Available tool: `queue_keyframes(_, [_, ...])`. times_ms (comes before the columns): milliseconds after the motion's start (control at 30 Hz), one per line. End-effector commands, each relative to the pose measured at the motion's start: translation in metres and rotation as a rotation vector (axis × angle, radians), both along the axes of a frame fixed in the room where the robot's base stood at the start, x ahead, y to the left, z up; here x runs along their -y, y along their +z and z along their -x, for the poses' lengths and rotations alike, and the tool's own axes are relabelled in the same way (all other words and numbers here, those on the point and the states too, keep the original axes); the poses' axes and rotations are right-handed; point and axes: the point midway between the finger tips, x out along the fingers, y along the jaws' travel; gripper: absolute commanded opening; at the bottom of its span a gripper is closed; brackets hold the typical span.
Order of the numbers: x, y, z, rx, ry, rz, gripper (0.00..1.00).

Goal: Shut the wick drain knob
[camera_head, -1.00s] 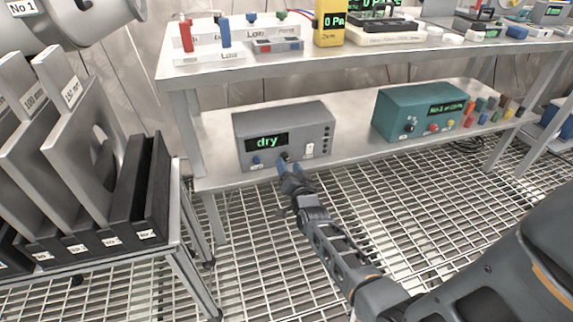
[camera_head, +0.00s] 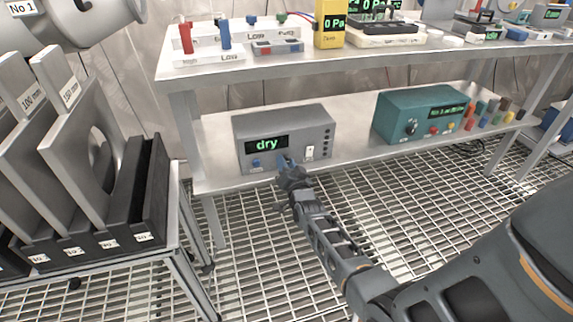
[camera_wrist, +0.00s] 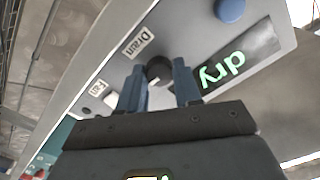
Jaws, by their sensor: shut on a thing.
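The grey control box (camera_head: 318,134) stands on the lower shelf, and its green display (camera_head: 267,144) reads "dry". In the wrist view, the dark round drain knob (camera_wrist: 159,68) sits beside the "Drain" label (camera_wrist: 138,42) on the box's front. My gripper (camera_wrist: 160,84) has one blue finger on each side of this knob and is shut on it. In the head view, my gripper (camera_head: 284,162) is at the lower middle of the box front and hides the knob. I cannot tell the knob's turned position.
A blue knob (camera_head: 256,163) and a white switch (camera_head: 309,152) flank my gripper on the box. A teal box (camera_head: 420,116) stands farther right on the shelf (camera_head: 352,142). A rack of plates (camera_head: 75,150) is at the left. The upper bench (camera_head: 200,68) hangs above.

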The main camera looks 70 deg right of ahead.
Motion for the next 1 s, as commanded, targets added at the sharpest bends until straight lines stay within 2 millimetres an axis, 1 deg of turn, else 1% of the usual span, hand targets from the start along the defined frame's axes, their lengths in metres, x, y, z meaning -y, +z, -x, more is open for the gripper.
queue_keyframes(33, [-0.0001,-0.0002,0.0002,0.0,0.0,0.0,0.16])
queue_keyframes(167, [-0.0001,-0.0002,0.0002,0.0,0.0,0.0,0.03])
queue_keyframes(200, [0.0,-0.0002,0.0003,0.0,0.0,0.0,0.03])
queue_keyframes(367, [-0.0001,-0.0001,0.0002,-0.008,0.0,0.007,0.03])
queue_keyframes(567, [-0.0003,0.0003,0.0002,-0.059,0.0,0.051,0.03])
queue_keyframes(767, [-0.0008,0.0001,-0.0002,-0.167,0.001,0.14,0.03])
queue_keyframes(1000, [-0.0007,0.0005,0.0001,-0.336,0.001,0.285,0.03])
